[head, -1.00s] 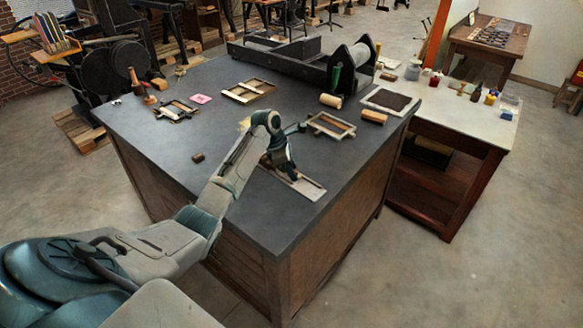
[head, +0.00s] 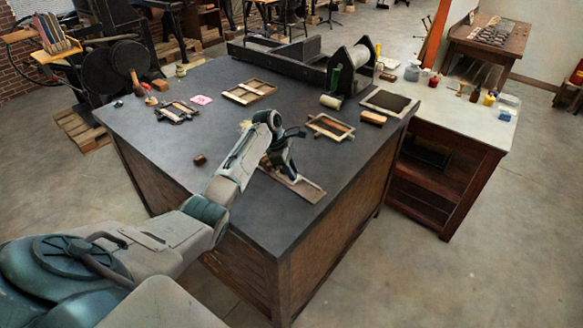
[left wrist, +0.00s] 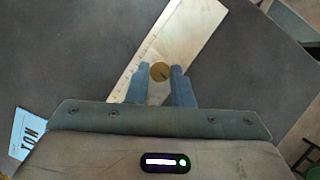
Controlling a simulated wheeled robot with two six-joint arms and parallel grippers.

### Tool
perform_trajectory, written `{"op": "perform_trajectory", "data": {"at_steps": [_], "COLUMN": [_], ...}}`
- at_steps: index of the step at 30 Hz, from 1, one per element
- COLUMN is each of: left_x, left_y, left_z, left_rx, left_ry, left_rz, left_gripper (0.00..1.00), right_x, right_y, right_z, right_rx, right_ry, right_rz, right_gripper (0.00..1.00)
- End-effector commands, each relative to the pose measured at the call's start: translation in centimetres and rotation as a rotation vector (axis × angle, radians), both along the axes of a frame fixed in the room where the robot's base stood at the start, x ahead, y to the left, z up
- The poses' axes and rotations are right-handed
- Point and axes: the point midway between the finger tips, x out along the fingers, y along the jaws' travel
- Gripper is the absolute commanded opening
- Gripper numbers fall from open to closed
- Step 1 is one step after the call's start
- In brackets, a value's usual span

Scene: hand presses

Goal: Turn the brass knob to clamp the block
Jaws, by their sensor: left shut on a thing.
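A round brass knob (left wrist: 160,71) shows in the left wrist view, on a long pale strip (left wrist: 196,32) with fine marks along one edge. The strip lies flat on the dark worktop, and its right end shows in the head view (head: 308,191). My left gripper (left wrist: 159,77) is over the strip with its two blue-grey fingers closed on either side of the knob. In the head view my left gripper (head: 283,172) hides the knob. I cannot make out a block held in the strip. My right gripper is in neither view.
A small brown block (head: 200,160) lies on the dark worktop (head: 240,130) left of my arm. Wooden frames (head: 330,127) and a roller press (head: 349,68) stand farther back. A card with lettering (left wrist: 27,134) is at the lower left in the wrist view. The worktop's front edge is close.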

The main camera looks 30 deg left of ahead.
Motion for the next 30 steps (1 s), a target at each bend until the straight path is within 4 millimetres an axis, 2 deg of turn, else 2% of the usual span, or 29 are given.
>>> {"op": "perform_trajectory", "data": {"at_steps": [3, 11, 30], "left_x": [0.3, 0.5, 1.0], "left_y": [0.0, 0.0, -0.2], "left_z": [0.4, 0.2, -0.1], "left_rx": [-0.002, -0.003, -0.003], "left_ry": [-0.002, -0.002, -0.003], "left_rz": [-0.107, -0.355, -0.958], "left_gripper": [0.00, 0.00, 0.00], "right_x": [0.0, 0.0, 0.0], "right_y": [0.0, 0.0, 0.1], "right_z": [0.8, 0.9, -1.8], "right_rx": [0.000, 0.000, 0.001], "right_ry": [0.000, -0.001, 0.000], "right_rz": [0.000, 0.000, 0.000], "right_gripper": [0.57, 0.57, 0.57]}}
